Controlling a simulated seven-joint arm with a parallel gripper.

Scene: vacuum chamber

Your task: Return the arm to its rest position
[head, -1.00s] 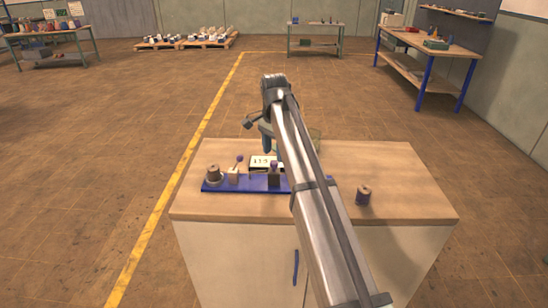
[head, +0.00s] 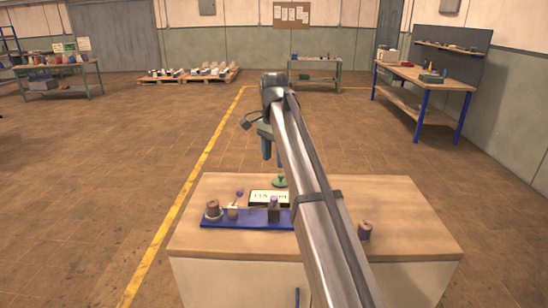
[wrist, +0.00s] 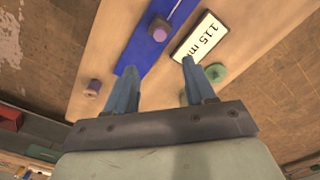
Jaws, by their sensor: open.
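My arm reaches forward over the wooden-topped cabinet (head: 410,215). My gripper (head: 267,150) hangs from its far end, above the back of the cabinet top. In the wrist view its two blue-grey fingers (wrist: 155,95) stand well apart with nothing between them. My arm hides the right end of the blue base.
A display reading about 115 (head: 268,198) and a green round-topped piece (head: 280,182) stand behind the blue base. A brown spool (head: 364,231) stands alone at the right. Workbenches (head: 425,80) and pallets (head: 190,74) are far off across open floor.

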